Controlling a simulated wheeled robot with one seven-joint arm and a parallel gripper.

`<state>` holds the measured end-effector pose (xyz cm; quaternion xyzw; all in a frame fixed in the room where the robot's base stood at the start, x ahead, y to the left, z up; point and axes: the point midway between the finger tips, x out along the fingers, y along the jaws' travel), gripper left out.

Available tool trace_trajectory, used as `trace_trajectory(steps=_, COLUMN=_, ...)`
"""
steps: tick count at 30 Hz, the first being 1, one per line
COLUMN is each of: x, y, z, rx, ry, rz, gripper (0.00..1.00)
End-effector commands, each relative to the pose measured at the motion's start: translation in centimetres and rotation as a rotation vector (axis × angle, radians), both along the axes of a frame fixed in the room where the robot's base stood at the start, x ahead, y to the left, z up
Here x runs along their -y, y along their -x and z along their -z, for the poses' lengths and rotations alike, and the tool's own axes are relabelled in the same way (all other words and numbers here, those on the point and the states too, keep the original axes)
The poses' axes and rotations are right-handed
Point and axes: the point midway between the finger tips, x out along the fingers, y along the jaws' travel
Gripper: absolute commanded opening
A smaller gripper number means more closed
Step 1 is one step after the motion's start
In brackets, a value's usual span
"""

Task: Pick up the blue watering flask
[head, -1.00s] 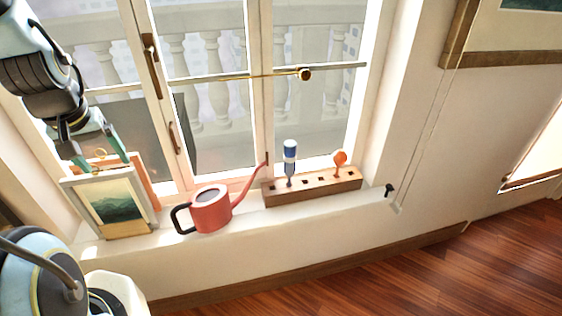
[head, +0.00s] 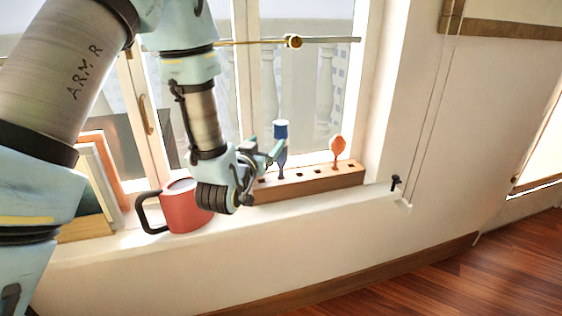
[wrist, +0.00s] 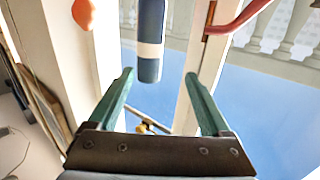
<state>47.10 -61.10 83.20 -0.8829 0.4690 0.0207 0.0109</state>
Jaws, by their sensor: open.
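The blue watering flask (head: 281,130) stands upright in the wooden block (head: 315,182) on the window sill, its narrow lower end going down to the block. In the wrist view the flask (wrist: 151,25) is blue with a white band, and one end shows in line with the gap between my fingertips. My gripper (head: 264,150) is open beside the flask on its left in the head view. Both green fingers of my gripper (wrist: 158,77) are apart with nothing held. I cannot tell whether the flask is fully between them.
An orange round-topped item (head: 337,147) stands in the block to the right. A brass-ended bar (head: 293,41) crosses the window above.

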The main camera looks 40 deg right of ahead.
Motion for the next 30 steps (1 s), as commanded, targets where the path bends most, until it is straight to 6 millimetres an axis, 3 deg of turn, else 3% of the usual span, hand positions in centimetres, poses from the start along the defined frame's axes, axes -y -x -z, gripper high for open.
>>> trace_trajectory(steps=5, x=1.4, y=1.0, z=0.3, rx=0.026, ry=0.04, rz=0.024, gripper=0.82)
trace_trajectory(steps=12, x=4.4, y=-1.0, z=0.1, rx=0.028, ry=0.042, rz=0.024, gripper=0.82)
trace_trajectory(steps=20, x=6.1, y=-2.1, z=0.2, rx=0.027, ry=0.04, rz=0.024, gripper=0.82)
trace_trajectory(steps=30, x=9.8, y=-4.4, z=0.2, rx=0.025, ry=0.04, rz=0.023, gripper=0.82)
